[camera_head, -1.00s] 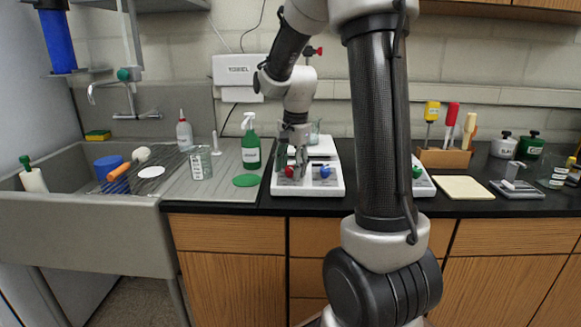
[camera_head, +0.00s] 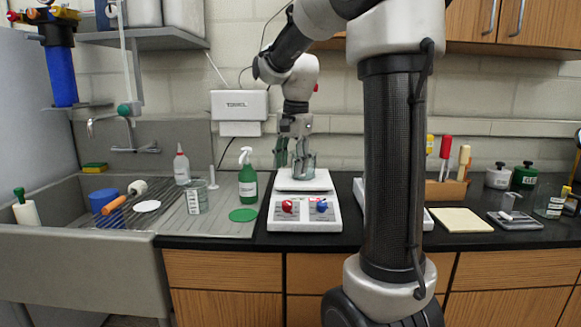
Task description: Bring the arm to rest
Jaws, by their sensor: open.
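My gripper (camera_head: 292,157) points down with its fingers apart, above the back part of a white hotplate (camera_head: 305,213). A small glass beaker (camera_head: 306,168) stands on the hotplate's top plate, close to the fingers in the picture; I cannot tell whether they touch it. The fingers look empty. The hotplate's front has a red knob (camera_head: 287,207) on the left and a blue knob (camera_head: 321,206) on the right. My arm is bent, with its upper links above the counter.
A green spray bottle (camera_head: 248,178) and a green disc (camera_head: 243,215) are left of the hotplate. A grey sink (camera_head: 80,235) is further left. A towel dispenser (camera_head: 239,105) hangs on the wall. Wall cabinets (camera_head: 500,22) are at upper right. A tool block (camera_head: 446,192) stands right.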

